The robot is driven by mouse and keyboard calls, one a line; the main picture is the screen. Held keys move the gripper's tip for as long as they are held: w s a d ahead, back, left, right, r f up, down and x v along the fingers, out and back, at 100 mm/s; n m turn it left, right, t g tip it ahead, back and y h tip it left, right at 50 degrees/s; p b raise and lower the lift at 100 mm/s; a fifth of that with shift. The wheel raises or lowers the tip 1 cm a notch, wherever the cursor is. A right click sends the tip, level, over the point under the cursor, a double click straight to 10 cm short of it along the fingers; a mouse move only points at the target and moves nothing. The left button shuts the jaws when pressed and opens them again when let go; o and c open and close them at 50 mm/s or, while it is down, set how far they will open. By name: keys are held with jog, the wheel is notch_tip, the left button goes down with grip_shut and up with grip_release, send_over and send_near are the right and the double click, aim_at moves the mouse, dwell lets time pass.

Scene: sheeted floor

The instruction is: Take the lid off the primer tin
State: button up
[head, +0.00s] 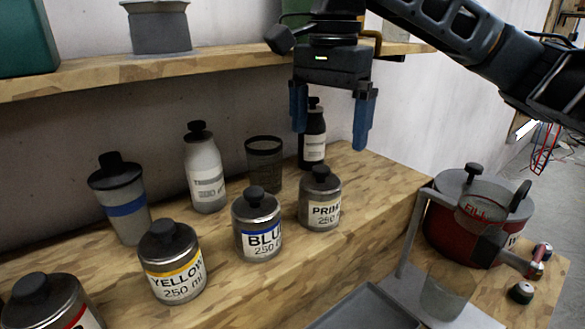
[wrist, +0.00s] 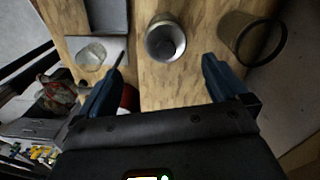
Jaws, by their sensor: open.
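The primer tin (head: 320,210) stands upright on the wooden bench, its label partly readable. Its metal lid with a dark round knob (head: 321,172) sits on top. My gripper (head: 331,138) is open and empty, pointing down above and slightly behind the tin in the head view, apart from it. In the wrist view a round metal tin (wrist: 166,42), apparently the primer tin, shows ahead between the lines of the two spread fingers (wrist: 165,85); the details of its top are unclear.
The blue tin (head: 257,242) stands close left of the primer tin, the yellow tin (head: 178,280) further left. A dark see-through cup (head: 264,165) and a black bottle (head: 314,148) stand behind. A red pot (head: 460,235) and a grey tray (head: 365,310) are to the right. A shelf (head: 200,65) runs above.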

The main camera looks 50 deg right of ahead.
aim_at(321, 167)
jog(key=shift+w+f, duration=0.1)
jog(key=shift+w, duration=0.15)
jog(key=shift+f, duration=0.35)
jog(key=f, duration=0.6)
jog(key=shift+w+f, duration=0.2)
jog(key=shift+f, duration=0.1)
jog(key=c, duration=1.1)
